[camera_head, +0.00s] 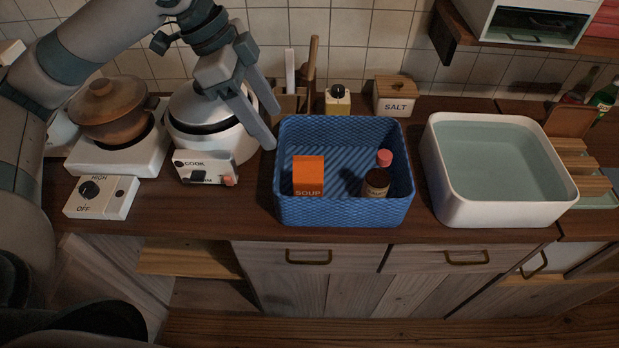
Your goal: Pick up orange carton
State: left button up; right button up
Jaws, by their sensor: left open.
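The orange carton (308,172), marked SOUP, stands inside the blue basket (345,213), toward its left front side. My left gripper (257,116) hangs above the rice cooker, beside the basket's left rim, with its fingers pointing down and to the right. It is open, and nothing shows between its fingers. It is up and to the left of the carton, apart from it. The carton's lower part is hidden by the basket's front wall. My right gripper is not in view.
A dark jar (376,184) and a red-capped bottle (384,158) share the basket. The rice cooker (204,128) stands at left, near a pot (107,106) on a burner. A white basin (497,205) is at right. A salt box (395,97) stands behind.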

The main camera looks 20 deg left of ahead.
aim_at(294, 157)
pick_arm(q)
jog(key=p+x, duration=0.1)
jog(key=x, duration=1)
jog(key=shift+w+f, duration=0.15)
jog(key=shift+d+f, duration=0.25)
jog(key=shift+f, duration=0.25)
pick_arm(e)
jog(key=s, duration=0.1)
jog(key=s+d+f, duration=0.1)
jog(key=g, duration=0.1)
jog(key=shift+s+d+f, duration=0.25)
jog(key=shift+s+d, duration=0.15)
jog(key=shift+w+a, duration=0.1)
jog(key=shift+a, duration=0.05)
